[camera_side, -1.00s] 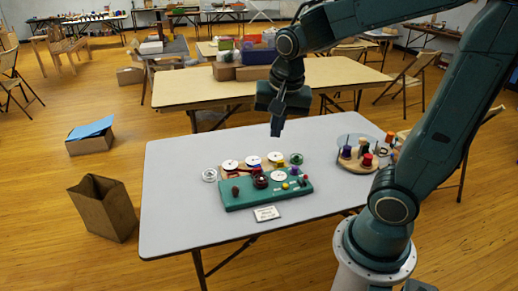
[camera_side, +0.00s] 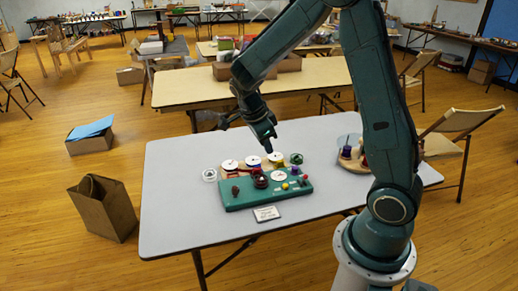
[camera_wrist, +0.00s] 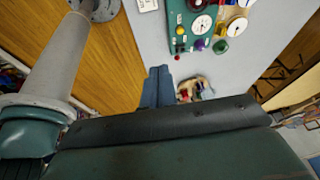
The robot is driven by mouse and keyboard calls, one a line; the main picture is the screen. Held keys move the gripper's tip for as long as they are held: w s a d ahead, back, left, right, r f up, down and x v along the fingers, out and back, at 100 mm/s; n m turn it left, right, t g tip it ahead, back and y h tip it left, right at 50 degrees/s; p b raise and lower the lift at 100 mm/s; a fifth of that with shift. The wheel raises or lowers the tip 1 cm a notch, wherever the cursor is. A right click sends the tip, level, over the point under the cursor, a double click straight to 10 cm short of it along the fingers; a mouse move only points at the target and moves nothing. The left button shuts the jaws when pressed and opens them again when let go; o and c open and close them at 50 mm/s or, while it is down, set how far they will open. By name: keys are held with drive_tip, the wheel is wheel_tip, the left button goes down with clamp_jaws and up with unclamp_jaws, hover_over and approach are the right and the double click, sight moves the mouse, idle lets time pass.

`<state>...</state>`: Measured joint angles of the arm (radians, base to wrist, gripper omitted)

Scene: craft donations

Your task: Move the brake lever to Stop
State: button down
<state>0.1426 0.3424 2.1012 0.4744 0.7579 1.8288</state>
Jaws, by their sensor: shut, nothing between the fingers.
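A green control box (camera_side: 238,203) stands on the grey table, with a white dial (camera_side: 279,176), a dark red round part (camera_side: 261,181) and small red and yellow knobs at its right end.
A white card (camera_side: 266,213) lies in front of the box. Discs and spools stand close behind it. A clear ring (camera_side: 209,175) lies to its left. A wooden tray of spools (camera_side: 345,163) is partly behind my arm. The table's left and front areas are clear.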

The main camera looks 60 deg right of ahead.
sight(304, 180)
drive_tip(key=d+f+m+g, duration=0.1)
drive_tip(key=d+f+m, duration=0.2)
drive_tip(key=f+m, duration=0.2)
drive_tip(key=d+f+m+g+h, duration=0.1)
drive_tip(key=d+f+m+g, duration=0.1)
drive_tip(key=f+m, duration=0.3)
drive_tip(key=shift+x, duration=1.3)
drive_tip(key=shift+w+f, duration=0.1)
drive_tip(key=shift+w, duration=0.1)
drive_tip(key=shift+d+f, duration=0.1)
drive_tip(key=shift+f, duration=0.05)
drive_tip(key=x, duration=0.9)
drive_tip(key=shift+s, duration=0.3)
drive_tip(key=d, duration=0.2)
drive_tip(key=shift+s+d, duration=0.3)
drive_tip(key=shift+d, duration=0.05)
drive_tip(key=shift+s+d+r, duration=0.1)
drive_tip(key=shift+d+r, duration=0.1)
drive_tip(key=shift+d, duration=0.5)
